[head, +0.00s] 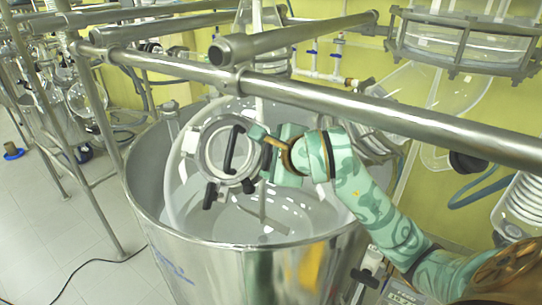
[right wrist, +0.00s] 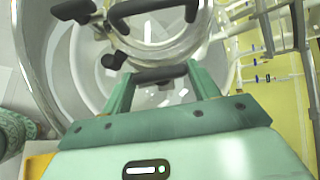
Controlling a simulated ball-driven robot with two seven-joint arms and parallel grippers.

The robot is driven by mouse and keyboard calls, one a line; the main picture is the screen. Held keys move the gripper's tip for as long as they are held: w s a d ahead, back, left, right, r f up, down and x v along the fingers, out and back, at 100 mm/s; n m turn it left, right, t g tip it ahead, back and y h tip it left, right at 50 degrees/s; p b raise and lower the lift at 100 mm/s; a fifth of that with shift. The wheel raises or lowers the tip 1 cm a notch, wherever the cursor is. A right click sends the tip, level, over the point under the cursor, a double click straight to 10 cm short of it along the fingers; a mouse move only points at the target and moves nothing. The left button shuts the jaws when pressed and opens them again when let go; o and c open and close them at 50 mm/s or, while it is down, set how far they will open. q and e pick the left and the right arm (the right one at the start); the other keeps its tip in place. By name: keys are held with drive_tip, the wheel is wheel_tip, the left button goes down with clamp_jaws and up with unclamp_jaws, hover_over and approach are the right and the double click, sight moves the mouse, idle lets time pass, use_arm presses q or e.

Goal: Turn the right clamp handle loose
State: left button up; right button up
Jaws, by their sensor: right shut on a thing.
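A round grey clamp ring (head: 205,153) with a black lid handle (head: 230,150) sits on the glass vessel's port. The lid handle also shows at the top of the right wrist view (right wrist: 152,8). My right gripper (head: 259,154) reaches the ring's right side. In the right wrist view, its two green fingers (right wrist: 162,82) are shut on a black bar, the right clamp handle (right wrist: 160,75). In the head view my gripper mostly hides this handle. A black knob (right wrist: 114,60) is just left of it. Another black clamp handle (head: 210,194) sits at the ring's lower left. My left gripper is not in view.
The glass vessel stands inside a large steel tank (head: 240,262). A thick steel rail (head: 400,122) crosses above my right arm. More glassware (head: 460,45) hangs at the upper right. White valve tubing (right wrist: 255,78) runs along the yellow wall.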

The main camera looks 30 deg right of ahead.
drive_tip(key=shift+f, duration=0.1)
idle(0.4)
drive_tip(key=o, duration=1)
drive_tip(key=shift+w, duration=0.1)
